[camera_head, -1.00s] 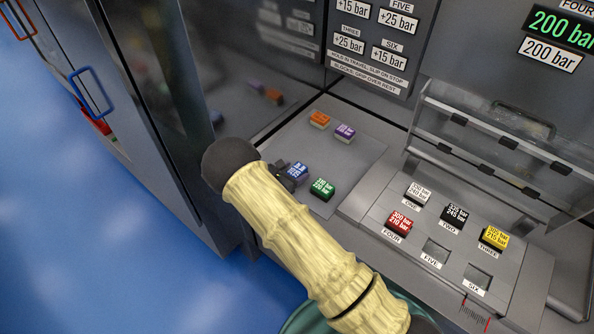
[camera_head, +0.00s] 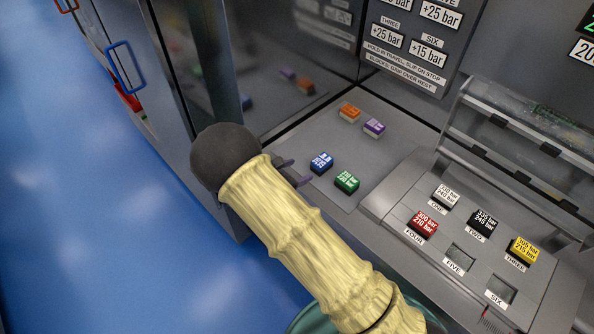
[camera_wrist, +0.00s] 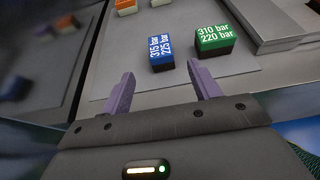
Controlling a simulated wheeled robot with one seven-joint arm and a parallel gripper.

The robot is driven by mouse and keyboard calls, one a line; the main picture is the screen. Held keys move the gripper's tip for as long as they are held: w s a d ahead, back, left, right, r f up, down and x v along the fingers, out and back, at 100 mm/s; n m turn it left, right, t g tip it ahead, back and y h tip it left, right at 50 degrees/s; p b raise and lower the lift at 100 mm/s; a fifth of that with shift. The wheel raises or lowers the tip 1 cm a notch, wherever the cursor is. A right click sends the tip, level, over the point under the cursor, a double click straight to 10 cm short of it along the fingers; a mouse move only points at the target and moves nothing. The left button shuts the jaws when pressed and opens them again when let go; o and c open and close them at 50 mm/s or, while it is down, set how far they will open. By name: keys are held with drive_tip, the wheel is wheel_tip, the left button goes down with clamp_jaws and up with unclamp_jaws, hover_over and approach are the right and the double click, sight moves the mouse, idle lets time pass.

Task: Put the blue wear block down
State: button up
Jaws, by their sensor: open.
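The blue wear block (camera_head: 321,163) stands on the grey mat, just left of the green block (camera_head: 346,181). In the wrist view the blue block (camera_wrist: 161,54) reads 315 bar over 225 bar and sits beyond my fingertips, with the green block (camera_wrist: 214,41) to its right. My gripper (camera_wrist: 160,84) is open and empty, its two purple fingers apart and short of the blue block. In the head view my gripper (camera_head: 294,173) shows only partly behind my wrist, left of the blue block and clear of it.
Orange (camera_head: 349,113) and purple (camera_head: 374,127) blocks sit farther back on the mat (camera_head: 392,152). The slotted panel (camera_head: 405,205) at right holds white, black, yellow and red blocks; slots FIVE (camera_head: 460,257) and SIX (camera_head: 501,289) are empty. A dark glossy wall stands left of the mat.

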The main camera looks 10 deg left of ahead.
idle(0.4)
drive_tip(key=s+d+r+m+g+y, duration=0.1)
drive_tip(key=s+d+r+m+g, duration=0.25)
drive_tip(key=d+m+g, duration=0.35)
drive_tip(key=s+d+r+m+g+y, duration=0.1)
drive_tip(key=s+d+r+m+g, duration=0.2)
drive_tip(key=d+m, duration=0.5)
drive_tip(key=s+d+r+m+t+y, duration=0.2)
drive_tip(key=s+d+r+m+y, duration=0.4)
drive_tip(key=s+m, duration=0.5)
wheel_tip(320, 180, up, 3)
drive_tip(key=d+m, duration=0.2)
drive_tip(key=shift+s+d, duration=0.3)
drive_tip(key=shift+d, duration=0.1)
drive_tip(key=shift+c, duration=0.4)
